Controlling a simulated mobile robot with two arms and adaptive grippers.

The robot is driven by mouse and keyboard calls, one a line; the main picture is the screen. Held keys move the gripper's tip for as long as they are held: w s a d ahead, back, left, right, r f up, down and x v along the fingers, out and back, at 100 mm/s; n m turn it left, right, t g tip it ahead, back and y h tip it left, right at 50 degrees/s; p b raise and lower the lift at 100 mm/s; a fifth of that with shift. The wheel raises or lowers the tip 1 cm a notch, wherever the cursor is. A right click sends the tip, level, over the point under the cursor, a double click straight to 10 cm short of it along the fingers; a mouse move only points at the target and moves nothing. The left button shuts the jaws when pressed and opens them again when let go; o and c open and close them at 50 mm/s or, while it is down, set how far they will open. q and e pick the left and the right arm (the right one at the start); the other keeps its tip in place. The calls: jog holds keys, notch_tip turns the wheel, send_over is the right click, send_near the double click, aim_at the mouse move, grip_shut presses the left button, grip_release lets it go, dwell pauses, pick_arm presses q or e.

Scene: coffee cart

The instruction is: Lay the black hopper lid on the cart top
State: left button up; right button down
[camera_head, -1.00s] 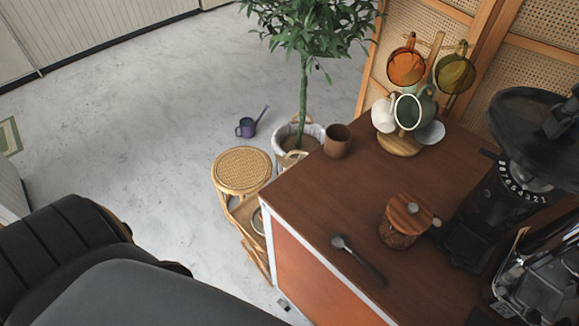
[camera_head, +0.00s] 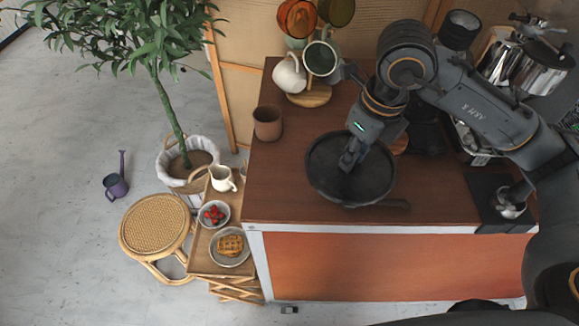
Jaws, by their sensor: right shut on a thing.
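The black hopper lid (camera_head: 325,180) is a round, shallow dark disc over the front left part of the brown cart top (camera_head: 275,195). My right gripper (camera_head: 350,160) comes down from the upper right and is shut on the lid's middle, where its fingers hide the grip point. The lid looks nearly level. I cannot tell whether its underside touches the cart top or hangs just above it. My left gripper is out of view.
A brown cup (camera_head: 268,122) stands left behind the lid, near a mug tree with several mugs (camera_head: 321,58). A metal tamper (camera_head: 510,205) stands at right. Bare wood lies between them.

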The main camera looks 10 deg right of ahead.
aim_at(324, 147)
jog(key=w+a, duration=0.1)
jog(key=w, duration=0.1)
jog(key=w+a+f+p, duration=0.2)
jog(key=w, duration=0.1)
jog(key=shift+w+a+f, duration=0.25)
jog(key=shift+w+a, duration=0.1)
jog(key=w+f, duration=0.1)
jog(key=w+a+f+p, duration=0.1)
jog(key=f, duration=0.1)
jog(key=w+a+f, duration=0.1)
jog(key=f, duration=0.1)
jog(key=shift+w+a+f+p, duration=0.1)
jog(key=shift+w+a+p, duration=0.1)
jog(key=shift+w+p, duration=0.1)
jog(key=shift+f, duration=0.25)
jog(key=f+p, duration=0.2)
jog(key=f, duration=0.1)
jog(key=shift+w+a, duration=0.2)
jog(key=shift+w, duration=0.1)
jog(key=shift+f, duration=0.3)
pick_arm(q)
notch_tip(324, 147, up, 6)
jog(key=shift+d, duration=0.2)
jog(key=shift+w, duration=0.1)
pick_arm(e)
jog(key=shift+f, duration=0.1)
